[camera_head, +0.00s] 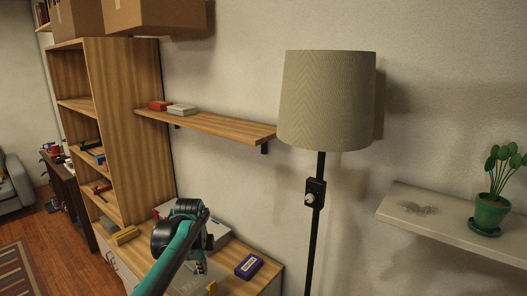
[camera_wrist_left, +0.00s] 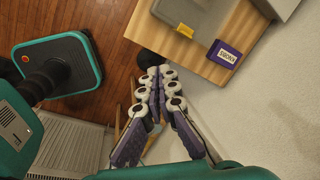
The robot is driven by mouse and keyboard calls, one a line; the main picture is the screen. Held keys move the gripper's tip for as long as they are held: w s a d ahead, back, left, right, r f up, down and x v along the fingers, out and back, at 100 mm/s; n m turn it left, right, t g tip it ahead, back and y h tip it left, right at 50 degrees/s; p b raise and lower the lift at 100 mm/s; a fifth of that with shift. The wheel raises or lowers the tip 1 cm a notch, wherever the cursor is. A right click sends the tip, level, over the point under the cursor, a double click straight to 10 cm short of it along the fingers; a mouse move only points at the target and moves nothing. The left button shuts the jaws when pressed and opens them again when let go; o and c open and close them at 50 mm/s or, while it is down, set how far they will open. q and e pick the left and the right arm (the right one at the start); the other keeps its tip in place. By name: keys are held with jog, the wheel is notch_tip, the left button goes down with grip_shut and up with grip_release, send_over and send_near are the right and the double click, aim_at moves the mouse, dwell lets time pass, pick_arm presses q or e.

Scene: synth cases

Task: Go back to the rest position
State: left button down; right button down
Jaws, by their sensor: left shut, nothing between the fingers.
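My left gripper (camera_head: 200,267) shows small in the head view, past the bend of my teal and black arm, over the low wooden cabinet. In the left wrist view my left gripper (camera_wrist_left: 159,74) has its two fingers, with purple pads and white rollers, together and empty. The fingertips appear beside the cabinet's edge in that view, apart from the things on it. My right gripper is in neither view.
The low cabinet top (camera_head: 262,272) bears a purple box (camera_head: 249,266), also in the wrist view (camera_wrist_left: 224,54), and a grey case (camera_wrist_left: 183,14). A wall shelf (camera_head: 225,125), floor lamp (camera_head: 325,100), bookcase (camera_head: 130,130) and plant shelf (camera_head: 440,232) stand around.

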pick_arm(q)
jog(key=s+f+n+t+b, duration=0.1)
jog(key=s+f+n, duration=0.3)
jog(key=s, duration=0.5)
jog(key=s+f+n+t+b, duration=0.2)
jog(key=s+f+n+b, duration=0.1)
jog(key=s+n, duration=0.4)
jog(key=s+d+f+n+t+b, duration=0.1)
jog(key=s+f+n+b, duration=0.3)
jog(key=s, duration=0.7)
jog(key=shift+f+n+t, duration=0.35)
jog(key=shift+n+t, duration=0.05)
jog(key=shift+n, duration=0.7)
jog(key=shift+w, duration=0.1)
